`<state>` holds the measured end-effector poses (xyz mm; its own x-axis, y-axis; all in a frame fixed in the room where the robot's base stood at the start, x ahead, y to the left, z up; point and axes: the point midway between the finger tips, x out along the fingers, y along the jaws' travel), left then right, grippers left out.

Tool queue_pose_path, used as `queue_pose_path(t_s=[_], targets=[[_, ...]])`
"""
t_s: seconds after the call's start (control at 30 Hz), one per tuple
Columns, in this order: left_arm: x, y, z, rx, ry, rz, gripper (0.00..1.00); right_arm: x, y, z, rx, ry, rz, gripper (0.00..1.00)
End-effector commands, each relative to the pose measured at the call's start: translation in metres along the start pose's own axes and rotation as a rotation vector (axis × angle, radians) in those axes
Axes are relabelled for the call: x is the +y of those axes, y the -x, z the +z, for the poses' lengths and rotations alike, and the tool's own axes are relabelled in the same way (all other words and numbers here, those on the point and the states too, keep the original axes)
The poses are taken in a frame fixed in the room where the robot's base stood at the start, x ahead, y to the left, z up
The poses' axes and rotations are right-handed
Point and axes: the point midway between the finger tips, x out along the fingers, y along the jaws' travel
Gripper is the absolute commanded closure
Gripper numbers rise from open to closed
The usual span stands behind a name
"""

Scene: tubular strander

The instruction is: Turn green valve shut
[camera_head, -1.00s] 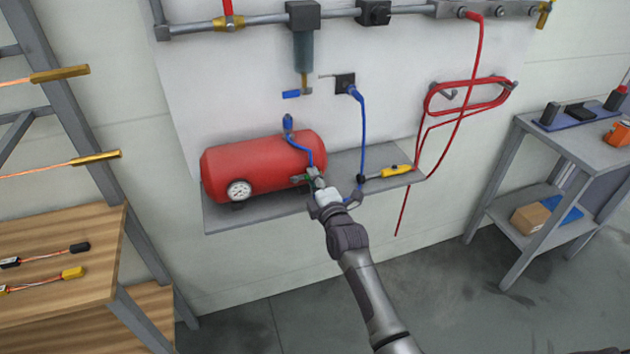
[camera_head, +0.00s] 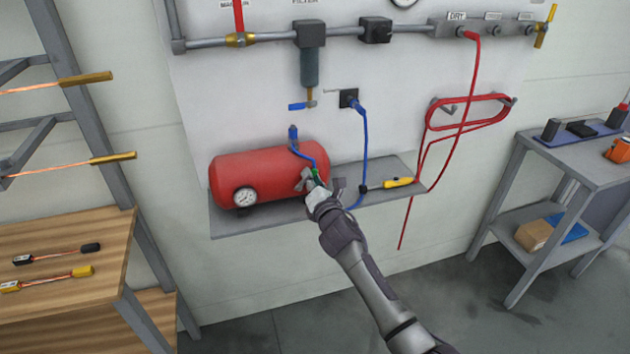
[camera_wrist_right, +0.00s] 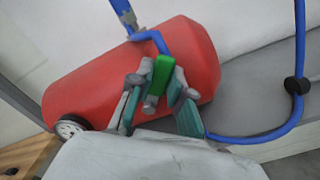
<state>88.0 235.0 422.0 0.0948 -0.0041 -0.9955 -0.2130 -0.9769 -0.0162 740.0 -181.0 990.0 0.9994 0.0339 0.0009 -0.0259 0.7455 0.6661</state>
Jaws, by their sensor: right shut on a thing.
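The green valve handle (camera_head: 315,175) is at the right end of the red tank (camera_head: 262,174), which lies on a grey wall shelf. In the right wrist view the green handle (camera_wrist_right: 160,74) stands up between the two fingers of my right gripper (camera_wrist_right: 156,97), in front of the red tank (camera_wrist_right: 150,70). In the head view my right gripper (camera_head: 320,183) is at the tank's right end, shut on the green handle. The valve body is mostly hidden by the fingers. My left gripper is not in view.
A blue hose (camera_head: 364,150) hangs beside the gripper, and a yellow-handled tool (camera_head: 398,182) lies on the shelf (camera_head: 240,222) to the right. A blue valve lever (camera_head: 298,106) is above the tank. A wooden table (camera_head: 60,250) stands left and a grey bench (camera_head: 560,165) right.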

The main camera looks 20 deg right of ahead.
Motion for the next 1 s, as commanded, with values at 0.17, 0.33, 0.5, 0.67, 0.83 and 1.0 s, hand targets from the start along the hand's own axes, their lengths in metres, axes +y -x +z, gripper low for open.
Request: queue_pose_path(t_s=[0.17, 0.33, 0.5, 0.67, 0.83, 1.0], targets=[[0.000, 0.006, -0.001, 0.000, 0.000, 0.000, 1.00, 0.008, 0.000, 0.000, 0.002, 0.175, -0.001, 1.00], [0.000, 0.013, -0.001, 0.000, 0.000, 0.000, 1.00, 0.015, 0.000, -0.002, 0.003, 0.334, -0.001, 1.00], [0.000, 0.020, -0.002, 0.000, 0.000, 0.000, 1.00, 0.021, 0.000, -0.005, 0.003, 0.477, -0.002, 1.00], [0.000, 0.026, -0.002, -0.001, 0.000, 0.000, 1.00, 0.025, 0.000, -0.007, 0.004, 0.588, -0.001, 1.00], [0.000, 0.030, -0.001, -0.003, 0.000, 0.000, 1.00, 0.028, 0.001, -0.011, 0.004, 0.672, -0.001, 1.00], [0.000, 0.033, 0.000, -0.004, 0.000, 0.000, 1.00, 0.029, 0.001, -0.013, 0.004, 0.722, -0.002, 1.00]])
